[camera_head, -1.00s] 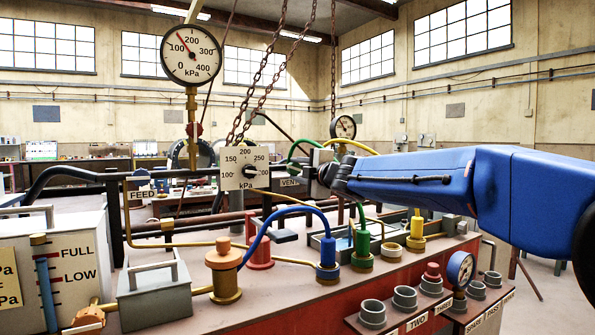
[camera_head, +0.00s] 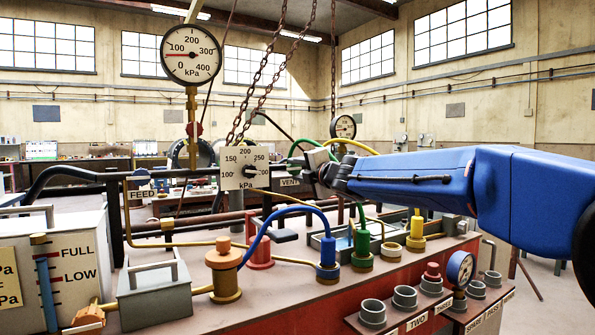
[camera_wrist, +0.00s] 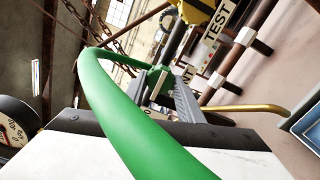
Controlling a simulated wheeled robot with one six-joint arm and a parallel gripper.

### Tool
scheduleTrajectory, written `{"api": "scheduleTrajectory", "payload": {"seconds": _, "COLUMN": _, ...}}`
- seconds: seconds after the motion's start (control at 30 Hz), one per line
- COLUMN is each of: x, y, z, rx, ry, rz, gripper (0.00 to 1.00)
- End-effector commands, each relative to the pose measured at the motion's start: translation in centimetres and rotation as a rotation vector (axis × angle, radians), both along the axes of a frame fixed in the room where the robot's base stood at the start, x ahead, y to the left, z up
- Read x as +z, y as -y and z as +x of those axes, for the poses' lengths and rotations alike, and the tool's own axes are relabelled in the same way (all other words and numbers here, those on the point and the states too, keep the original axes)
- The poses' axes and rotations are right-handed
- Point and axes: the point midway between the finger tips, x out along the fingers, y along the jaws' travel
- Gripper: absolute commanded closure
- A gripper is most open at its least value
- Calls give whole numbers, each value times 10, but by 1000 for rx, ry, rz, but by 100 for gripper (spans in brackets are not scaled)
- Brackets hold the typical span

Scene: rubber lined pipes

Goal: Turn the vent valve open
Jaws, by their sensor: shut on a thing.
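The vent valve sits on the pipe behind the VENT label (camera_head: 290,182) in the head view; its handle is mostly hidden by my gripper (camera_head: 316,176). My gripper reaches in from the right at the end of the blue arm and is shut at the valve. In the wrist view, a green part (camera_wrist: 156,77), seemingly the valve handle, shows by the grey fingers (camera_wrist: 172,92). A green hose (camera_wrist: 125,115) crosses in front and hides part of the grip. The large round gauge (camera_head: 191,54) stands at the upper left in the head view.
A square dial plate (camera_head: 244,168) is just left of my gripper. Chains (camera_head: 262,80) hang behind it. Blue, green and yellow hose fittings (camera_head: 327,262) stand on the bench below. A TEST label (camera_wrist: 216,38) and a pipe show in the wrist view.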

Motion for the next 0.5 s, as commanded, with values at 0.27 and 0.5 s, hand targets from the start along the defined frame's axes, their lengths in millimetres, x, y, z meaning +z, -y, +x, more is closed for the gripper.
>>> {"api": "scheduleTrajectory", "payload": {"seconds": 0.27, "x": -2, "y": 0, "z": 0, "rx": 0, "ry": -3, "rz": -2, "gripper": 48}}
{"api": "scheduleTrajectory", "payload": {"seconds": 0.5, "x": -1, "y": 0, "z": 0, "rx": -1, "ry": -2, "rz": -1, "gripper": 48}}
